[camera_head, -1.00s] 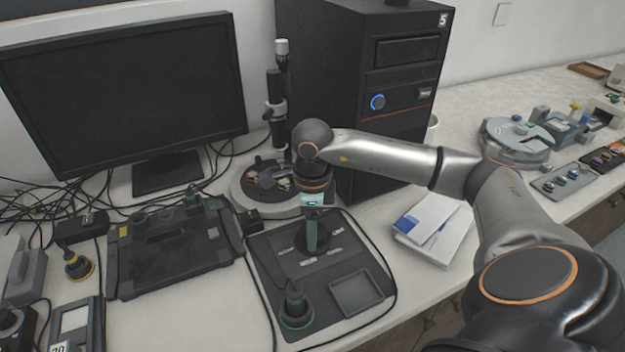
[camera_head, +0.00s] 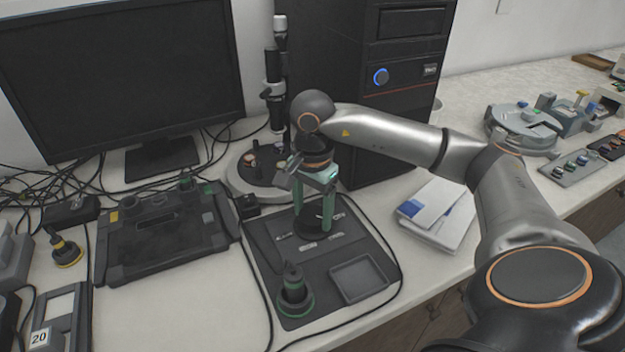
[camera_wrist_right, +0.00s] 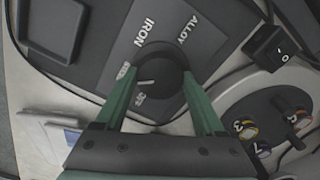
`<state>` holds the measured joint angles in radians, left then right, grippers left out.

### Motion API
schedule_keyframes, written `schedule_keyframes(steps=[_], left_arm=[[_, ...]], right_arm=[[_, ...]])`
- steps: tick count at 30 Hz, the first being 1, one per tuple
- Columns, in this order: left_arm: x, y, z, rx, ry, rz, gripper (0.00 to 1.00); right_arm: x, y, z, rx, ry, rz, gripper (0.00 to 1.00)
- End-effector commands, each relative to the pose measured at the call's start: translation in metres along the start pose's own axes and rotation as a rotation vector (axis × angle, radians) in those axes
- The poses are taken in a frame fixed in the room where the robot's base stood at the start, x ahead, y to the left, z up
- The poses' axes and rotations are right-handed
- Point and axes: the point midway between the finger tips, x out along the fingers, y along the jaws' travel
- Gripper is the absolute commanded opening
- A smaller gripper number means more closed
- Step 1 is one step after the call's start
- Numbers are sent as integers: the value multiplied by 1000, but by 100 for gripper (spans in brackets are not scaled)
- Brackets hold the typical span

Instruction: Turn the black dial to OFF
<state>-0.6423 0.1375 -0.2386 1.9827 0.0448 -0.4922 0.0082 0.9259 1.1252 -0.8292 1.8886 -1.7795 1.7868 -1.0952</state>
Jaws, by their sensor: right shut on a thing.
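The black dial (camera_head: 313,230) stands on the dark control panel (camera_head: 272,238), partly hidden by my right gripper (camera_head: 313,220). In the right wrist view the dial (camera_wrist_right: 158,78) is between the two green fingers of the gripper (camera_wrist_right: 160,92), which is shut on its sides. The dial's white mark points left in that view, between a small label on the panel's left (camera_wrist_right: 126,70) and the label that looks like OFF (camera_wrist_right: 140,97). The IRON and ALLOY labels are on the dial's far side. My left gripper is not in view.
A black knob with a green base (camera_head: 293,292) and a square recess (camera_head: 359,278) are on the panel's near side. A round stand (camera_head: 258,178) is behind it, a computer tower (camera_head: 400,95) behind right. White booklets (camera_head: 437,212) lie to the right. Cables run around the panel.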

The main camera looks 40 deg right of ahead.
Motion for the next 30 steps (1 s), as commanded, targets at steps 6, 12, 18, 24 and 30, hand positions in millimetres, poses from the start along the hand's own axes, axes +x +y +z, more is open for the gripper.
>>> schedule_keyframes(steps=[6,12,18,24,30], left_arm=[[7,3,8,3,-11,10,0],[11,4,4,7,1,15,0],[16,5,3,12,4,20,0],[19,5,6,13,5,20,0],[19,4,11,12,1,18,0]], right_arm=[[0,-1,0,-204,0,-6,15],[0,-1,0,-394,0,-7,15],[0,0,0,-577,0,-6,15],[0,0,0,-729,1,-6,15],[-1,0,0,-836,1,-6,15]])
